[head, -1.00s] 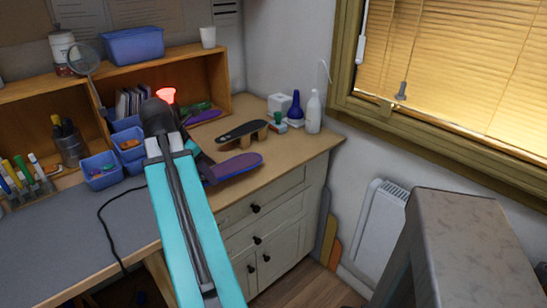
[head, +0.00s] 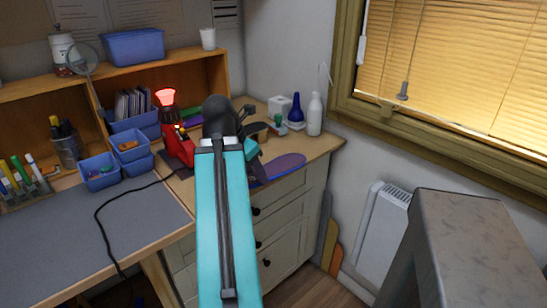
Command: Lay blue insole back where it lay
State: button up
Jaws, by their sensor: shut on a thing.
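The blue insole (head: 281,167), blue-purple and long, shows to the right of my arm, over the front right part of the wooden bench top. Its left end is hidden behind my arm. My gripper (head: 254,170) is shut on that end; its fingertips are mostly hidden by the arm. I cannot tell whether the insole touches the bench.
White bottle (head: 314,115) and blue bottle (head: 296,108) stand at the back right. Blue bins (head: 99,171) stand left. The grey mat (head: 120,225) is mostly clear.

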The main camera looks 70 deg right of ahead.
jog(key=shift+d+r+p, duration=0.15)
jog(key=shift+d+p, duration=0.05)
jog(key=shift+p, duration=0.55)
jog(key=shift+w+d+p, duration=0.1)
jog(key=shift+p, duration=0.3)
jog(key=d+p, duration=0.1)
jog(key=p, duration=0.2)
jog(key=shift+w, duration=0.15)
jog(key=d+p, duration=0.1)
jog(key=p, duration=0.3)
jog(key=shift+w, duration=0.2)
jog(key=shift+w+d+f+p, duration=0.35)
jog(key=shift+w+d, duration=0.3)
jog(key=shift+d, duration=1.3)
jog(key=shift+w+d+f+p, duration=0.2)
jog(key=shift+w+d+p, duration=0.35)
jog(key=shift+d, duration=1.45)
jog(key=shift+w+d+f+p, duration=0.3)
jog(key=shift+w+d, duration=0.45)
jog(key=shift+d, duration=1.2)
jog(key=shift+d, duration=0.1)
jog(key=shift+w+d, duration=0.1)
jog(key=shift+d, duration=0.1)
jog(key=shift+d+f, duration=0.1)
jog(key=shift+f, duration=0.1)
jog(key=shift+f+p, duration=0.65)
jog(key=shift+f, duration=0.95)
